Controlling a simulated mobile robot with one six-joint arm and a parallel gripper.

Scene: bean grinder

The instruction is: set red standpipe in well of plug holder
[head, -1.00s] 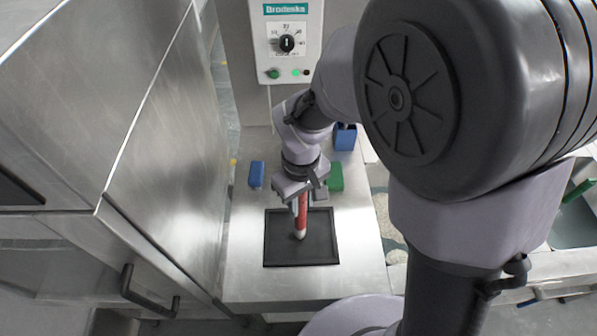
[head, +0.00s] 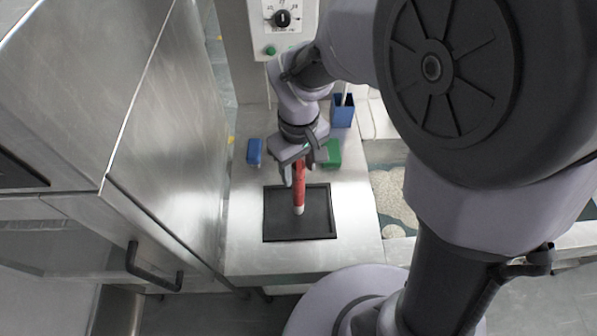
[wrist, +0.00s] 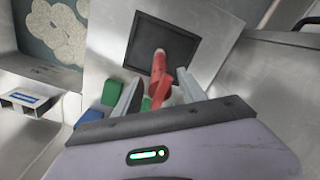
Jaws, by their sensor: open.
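The red standpipe (head: 299,186) is a red tube with a pale end, and it shows over the black tray (head: 328,237) in the head view. My gripper (head: 299,176) is open, with one finger on each side of the tube's upper part. In the wrist view the red standpipe (wrist: 159,70) shows between the two spread fingers, its pale end over the dark tray floor. I cannot tell whether that end touches the tray. I cannot pick out the plug holder or its well for sure; my gripper hides the area behind it.
A blue block (head: 254,151) and a green block (head: 332,153) are on the steel counter (head: 248,260) behind the tray. A blue open container (head: 343,111) stands farther back. A steel cabinet (head: 160,130) rises on the left. The counter's front strip is clear.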

